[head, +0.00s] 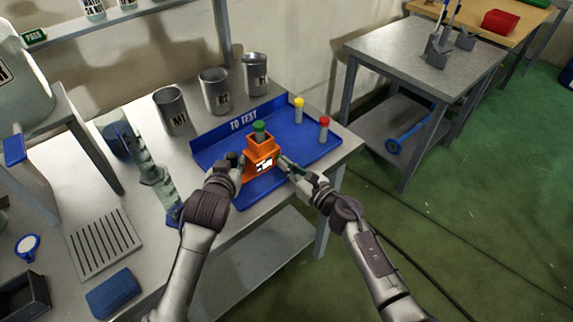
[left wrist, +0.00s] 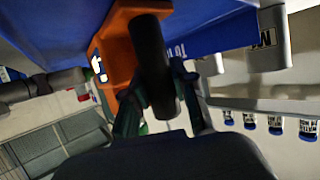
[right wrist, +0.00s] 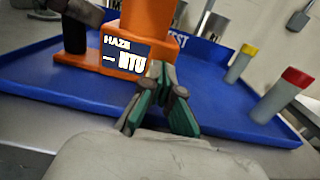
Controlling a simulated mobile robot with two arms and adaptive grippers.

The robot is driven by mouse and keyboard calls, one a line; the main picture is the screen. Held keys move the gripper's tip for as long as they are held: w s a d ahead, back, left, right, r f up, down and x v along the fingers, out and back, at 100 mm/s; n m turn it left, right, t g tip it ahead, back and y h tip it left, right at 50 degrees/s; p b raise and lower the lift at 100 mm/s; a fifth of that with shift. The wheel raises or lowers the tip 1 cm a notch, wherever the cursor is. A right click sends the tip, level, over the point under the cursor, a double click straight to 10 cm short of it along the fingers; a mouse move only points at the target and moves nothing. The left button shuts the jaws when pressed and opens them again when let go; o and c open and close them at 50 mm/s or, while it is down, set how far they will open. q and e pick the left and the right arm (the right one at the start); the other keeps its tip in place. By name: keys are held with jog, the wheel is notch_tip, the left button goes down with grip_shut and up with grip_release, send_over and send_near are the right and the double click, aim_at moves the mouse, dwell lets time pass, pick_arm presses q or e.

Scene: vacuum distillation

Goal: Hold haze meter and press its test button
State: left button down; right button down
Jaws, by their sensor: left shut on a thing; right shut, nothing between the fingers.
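The orange haze meter (head: 262,148) is over the front part of the blue "TO TEST" tray (head: 205,145), with a green-capped vial (head: 259,130) in its top. Its dark display reads "HAZE --- NTU" in the right wrist view (right wrist: 125,55). My left gripper (head: 240,165) is at the meter's left side, shut on its dark handle (left wrist: 152,60). My right gripper (head: 284,163) is shut and empty, its fingertips (right wrist: 160,75) close to the display's right edge. I cannot tell whether they touch the meter. The test button is not clearly visible.
A yellow-capped vial (head: 298,110) and a red-capped vial (head: 323,129) stand at the tray's right. Metal beakers (head: 214,91) stand behind the tray. A glass column (head: 145,160) and slotted plate (head: 103,245) are at the left. The tray's right middle is clear.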

jog(key=shift+x, duration=1)
pick_arm(q)
jog(key=shift+d, duration=0.1)
pick_arm(e)
jog(key=shift+s, duration=0.1)
jog(key=v, duration=1.4)
jog(key=shift+d, duration=0.1)
pick_arm(q)
jog(key=c, duration=0.8)
grip_release()
jog(key=shift+c, duration=0.2)
jog(key=shift+s, duration=0.1)
